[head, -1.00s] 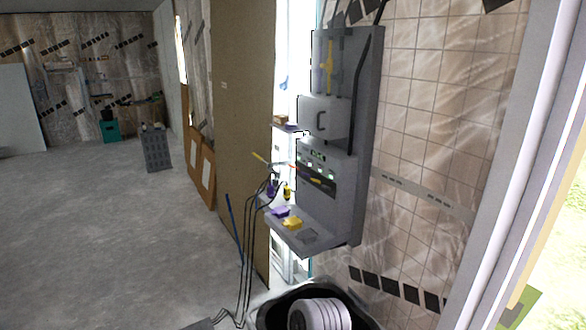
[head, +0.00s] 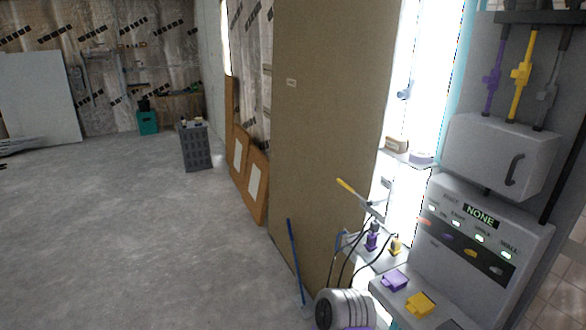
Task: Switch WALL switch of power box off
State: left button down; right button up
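The grey power box (head: 470,270) stands at the right of the head view. Its sloped front has a small display (head: 481,215) reading NONE and a row of lit indicators above several coloured switches. The rightmost label seems to read WALL, beside a lit indicator (head: 506,254); a dark grey switch (head: 496,271) sits below it. The switch's exact position is too small to tell. A closed cover with a dark handle (head: 514,169) is above the panel. Purple, yellow and grey plugs hang at the top. Neither gripper shows.
A purple block (head: 395,280) and a yellow block (head: 420,304) lie on the box's lower ledge. Black cables hang left of it. A tall brown board (head: 325,130) stands to the left. A blue pole (head: 296,265) leans there. The grey floor (head: 120,240) at left is open.

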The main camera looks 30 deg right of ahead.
aim_at(496, 269)
jog(key=i, duration=1.15)
jog(key=z, duration=3.95)
jog(key=i, duration=0.5)
